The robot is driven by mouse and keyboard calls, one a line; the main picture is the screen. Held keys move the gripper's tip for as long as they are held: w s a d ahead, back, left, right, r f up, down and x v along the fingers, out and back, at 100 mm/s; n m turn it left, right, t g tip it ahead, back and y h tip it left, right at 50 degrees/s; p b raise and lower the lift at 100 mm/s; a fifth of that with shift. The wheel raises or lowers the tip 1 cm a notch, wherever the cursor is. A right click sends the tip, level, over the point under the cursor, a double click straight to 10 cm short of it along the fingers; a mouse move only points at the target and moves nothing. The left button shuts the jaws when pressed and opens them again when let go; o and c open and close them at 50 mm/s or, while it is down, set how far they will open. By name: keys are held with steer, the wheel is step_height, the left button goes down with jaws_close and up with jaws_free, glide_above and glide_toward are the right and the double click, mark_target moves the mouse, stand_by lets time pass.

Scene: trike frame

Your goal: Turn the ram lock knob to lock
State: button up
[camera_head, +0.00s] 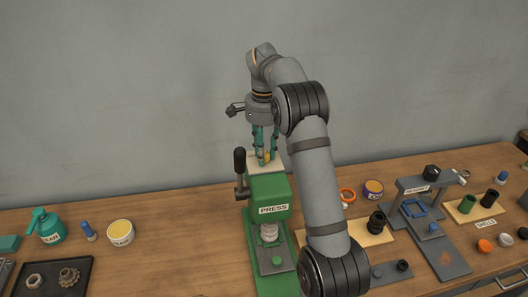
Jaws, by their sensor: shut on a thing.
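The green press (267,190) stands on the wooden bench, with a black-handled lever (240,162) at its left side. A pale plate (281,160) lies on top of the press. My gripper (264,159) points down over that top, its teal fingers closed around a small yellow knob (268,156). The fingers hide most of the knob, so its turned position cannot be made out. The silvery ram (269,231) shows under the press head, above the grey bed.
A grey gantry fixture (428,184) and a shells board (475,207) stand at right. Bare bench lies left of the press.

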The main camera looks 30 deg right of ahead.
steer(key=shift+d, duration=0.1)
steer(key=c, duration=0.5)
steer(key=shift+r, duration=0.1)
steer(key=shift+c, duration=0.2)
steer(key=n+p, duration=0.1)
steer(key=n, duration=0.2)
steer(key=shift+r+p, duration=0.1)
steer(key=shift+p, duration=0.2)
steer(key=n+p, duration=0.2)
steer(key=n, duration=0.3)
steer(key=shift+w, duration=0.1)
steer(key=n+p, duration=0.2)
steer(key=n, duration=0.3)
steer(key=shift+n+p, duration=0.4)
steer(key=shift+w+n+p, duration=0.1)
steer(key=shift+n+p, duration=0.65)
steer(key=shift+n, duration=1.35)
steer(key=o, duration=0.8)
steer(key=shift+c, duration=0.2)
steer(key=o, duration=0.4)
